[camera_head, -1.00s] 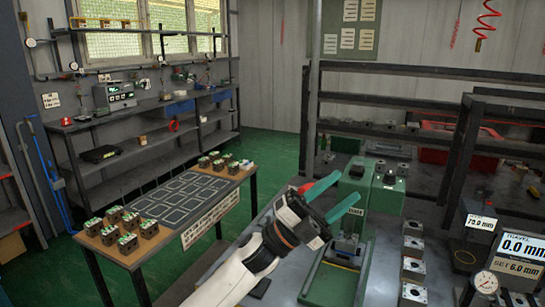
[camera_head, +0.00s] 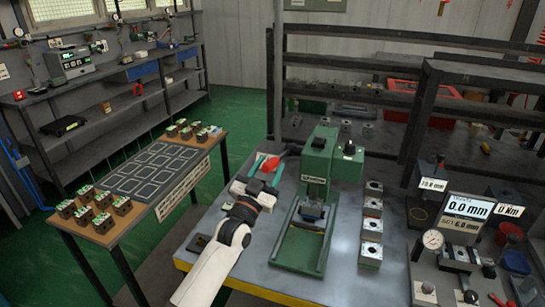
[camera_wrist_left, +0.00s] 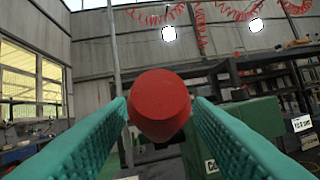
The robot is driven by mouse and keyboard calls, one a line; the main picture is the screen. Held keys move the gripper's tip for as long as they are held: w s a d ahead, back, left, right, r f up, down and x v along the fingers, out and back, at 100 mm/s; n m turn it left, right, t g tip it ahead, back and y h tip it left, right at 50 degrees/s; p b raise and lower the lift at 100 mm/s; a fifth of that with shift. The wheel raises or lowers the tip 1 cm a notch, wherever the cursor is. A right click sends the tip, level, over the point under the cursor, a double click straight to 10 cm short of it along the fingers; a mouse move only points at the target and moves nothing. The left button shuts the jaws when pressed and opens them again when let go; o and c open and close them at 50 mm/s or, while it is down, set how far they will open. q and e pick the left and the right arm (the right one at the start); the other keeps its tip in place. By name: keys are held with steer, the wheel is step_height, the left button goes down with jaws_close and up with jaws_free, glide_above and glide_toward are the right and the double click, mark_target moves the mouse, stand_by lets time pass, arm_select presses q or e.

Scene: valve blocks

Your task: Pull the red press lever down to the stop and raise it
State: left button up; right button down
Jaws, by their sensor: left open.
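The green press (camera_head: 318,160) stands on the metal table, with a dark block under its head. The red lever knob (camera_head: 269,163) shows just left of the press head, among my left gripper's fingers. My left gripper (camera_head: 265,167) is open. In the left wrist view the round red knob (camera_wrist_left: 160,104) sits between the two green fingers, with the fingers on either side of it. I cannot tell whether either finger touches it. The lever's rod is mostly hidden. The travel display (camera_head: 466,208) reads 0.0 mm and shows a set value of 6.0 mm.
Several metal blocks (camera_head: 371,229) stand in a row right of the press. A round gauge (camera_head: 432,240) is near the display. A side table (camera_head: 135,190) with several valve blocks is at the left. Dark shelves stand behind the press.

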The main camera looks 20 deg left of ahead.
arm_select(q)
steer(key=shift+x, duration=1.45)
steer(key=shift+c, duration=0.5)
jaws_close()
